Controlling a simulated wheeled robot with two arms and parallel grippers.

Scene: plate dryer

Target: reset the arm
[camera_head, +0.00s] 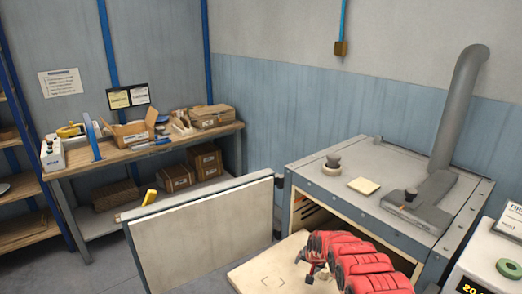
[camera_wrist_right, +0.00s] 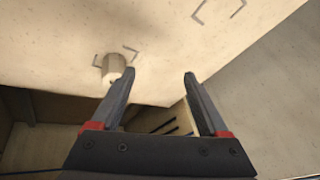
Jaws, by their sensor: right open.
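My right arm, red, reaches in from the lower right in the head view. Its gripper (camera_head: 310,266) is over the pale pulled-out board (camera_head: 262,274) in front of the grey dryer (camera_head: 350,203). In the right wrist view the two dark fingers (camera_wrist_right: 160,74) are apart with nothing between them. A small pale cylinder (camera_wrist_right: 114,66) is by a corner mark on the board, just left of the left fingertip; it does not show clearly in the head view. My left gripper is not in view.
The dryer's door (camera_head: 205,235) stands open at the left of its opening. A knob (camera_head: 333,162), a pale square (camera_head: 364,186) and a duct (camera_head: 461,105) are on the dryer's top. A workbench (camera_head: 150,150) with boxes stands at the back left. A machine (camera_head: 490,262) stands at the right edge.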

